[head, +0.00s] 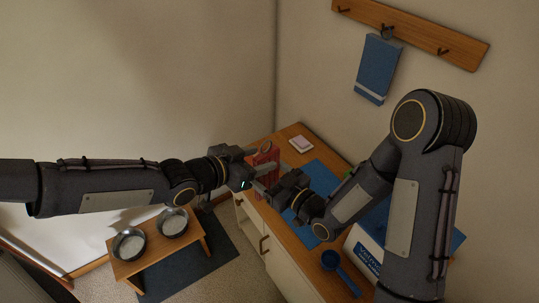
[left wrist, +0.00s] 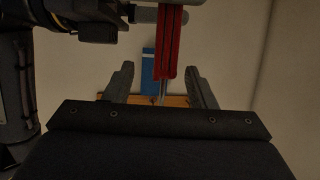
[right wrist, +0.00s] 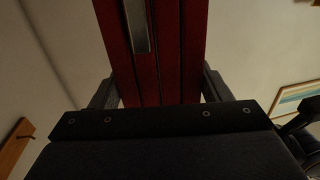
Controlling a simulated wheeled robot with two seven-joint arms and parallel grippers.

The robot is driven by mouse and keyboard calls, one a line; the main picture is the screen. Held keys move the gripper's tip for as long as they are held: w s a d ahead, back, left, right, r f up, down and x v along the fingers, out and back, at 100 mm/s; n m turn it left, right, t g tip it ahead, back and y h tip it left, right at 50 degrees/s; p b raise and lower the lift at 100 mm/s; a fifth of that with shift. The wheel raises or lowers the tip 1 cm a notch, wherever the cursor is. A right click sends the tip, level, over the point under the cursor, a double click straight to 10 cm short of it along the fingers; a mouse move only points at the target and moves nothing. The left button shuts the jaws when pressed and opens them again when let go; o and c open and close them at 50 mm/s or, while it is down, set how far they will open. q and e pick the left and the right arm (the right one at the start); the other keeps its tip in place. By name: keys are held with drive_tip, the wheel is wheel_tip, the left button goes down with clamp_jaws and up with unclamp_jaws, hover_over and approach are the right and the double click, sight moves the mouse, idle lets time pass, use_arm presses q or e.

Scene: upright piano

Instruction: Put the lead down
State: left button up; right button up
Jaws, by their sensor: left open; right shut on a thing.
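The red lead (head: 265,154), a bundle of red straps with a metal part, hangs over the counter's far left end. My right gripper (head: 270,181) is shut on it, and the red straps (right wrist: 179,50) fill the space between its fingers in the right wrist view. My left gripper (head: 252,168) is open beside the lead. In the left wrist view the straps (left wrist: 171,45) show between or just beyond the open fingers; I cannot tell whether they touch. The lead's lower end is partly hidden by the grippers in the head view.
The wooden counter (head: 290,133) holds a blue mat (head: 322,175), a pink-and-white block (head: 301,144), a blue scoop (head: 332,262) and a white-and-blue container (head: 367,257). A blue towel (head: 378,68) hangs from a hook rack (head: 415,34). A low stand (head: 155,263) holds two bowls.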

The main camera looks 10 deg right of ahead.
sight(270, 156)
use_arm(q)
drive_tip(key=shift+x, duration=2.35)
drive_tip(key=shift+a, duration=0.1)
drive_tip(key=shift+s, duration=0.15)
drive_tip(key=c, duration=1.1)
clamp_jaws()
use_arm(e)
drive_tip(key=o, duration=0.8)
drive_tip(key=shift+w, duration=0.1)
drive_tip(key=o, duration=0.3)
